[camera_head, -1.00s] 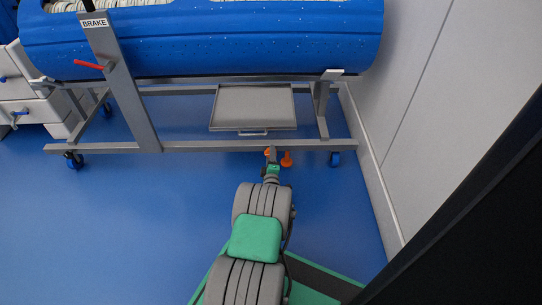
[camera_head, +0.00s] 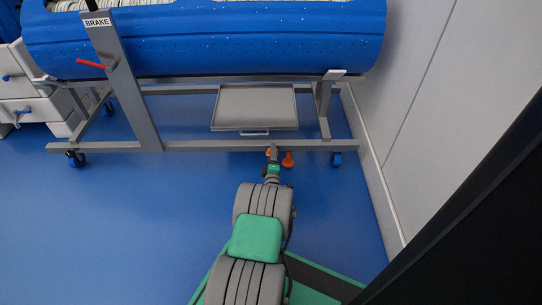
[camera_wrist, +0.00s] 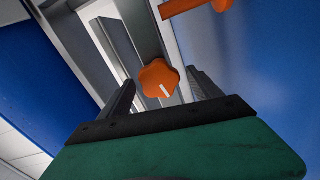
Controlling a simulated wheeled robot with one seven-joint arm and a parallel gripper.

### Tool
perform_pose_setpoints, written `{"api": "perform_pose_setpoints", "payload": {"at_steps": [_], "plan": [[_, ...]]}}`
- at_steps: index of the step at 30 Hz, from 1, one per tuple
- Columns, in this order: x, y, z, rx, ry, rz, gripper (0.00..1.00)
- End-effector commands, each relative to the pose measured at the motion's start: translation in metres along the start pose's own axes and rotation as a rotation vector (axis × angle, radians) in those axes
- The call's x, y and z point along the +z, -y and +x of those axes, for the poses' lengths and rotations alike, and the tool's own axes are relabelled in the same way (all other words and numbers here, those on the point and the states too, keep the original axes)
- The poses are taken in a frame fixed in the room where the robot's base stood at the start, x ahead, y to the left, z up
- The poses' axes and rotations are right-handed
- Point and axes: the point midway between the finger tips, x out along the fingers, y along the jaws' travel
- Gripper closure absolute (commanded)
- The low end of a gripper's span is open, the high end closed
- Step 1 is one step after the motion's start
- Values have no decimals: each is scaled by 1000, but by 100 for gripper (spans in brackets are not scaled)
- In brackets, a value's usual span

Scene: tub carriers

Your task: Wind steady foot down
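An orange lobed knob (camera_wrist: 159,78) with a white mark on its face shows in the wrist view, in front of a grey metal rail. My gripper (camera_wrist: 164,92) is open, with one dark finger on each side of the knob in the picture. I cannot tell whether either finger touches it. In the head view my gripper (camera_head: 273,151) is at the carrier's lower front rail (camera_head: 215,146), largely covering one orange part (camera_head: 267,153). A second orange part (camera_head: 288,159) stands just right of it. The foot's lower end is not clearly visible.
A blue tub (camera_head: 200,40) lies on the grey carrier frame above. A grey tray (camera_head: 254,107) hangs under it. A red brake lever (camera_head: 91,64) is at left. Another orange piece (camera_wrist: 185,7) shows at the wrist view's top. A pale wall (camera_head: 410,90) bounds the right; floor at left is clear.

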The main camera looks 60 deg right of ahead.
Motion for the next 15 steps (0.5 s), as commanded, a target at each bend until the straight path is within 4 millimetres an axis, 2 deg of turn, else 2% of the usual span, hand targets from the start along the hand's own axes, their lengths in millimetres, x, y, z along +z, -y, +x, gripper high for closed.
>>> {"api": "perform_pose_setpoints", "payload": {"at_steps": [8, 11, 15], "plan": [[0, -1, -4, 0, 1, -1, 26], [0, -3, -19, -4, 2, 1, 26], [0, -5, -49, -3, 2, 2, 26]]}}
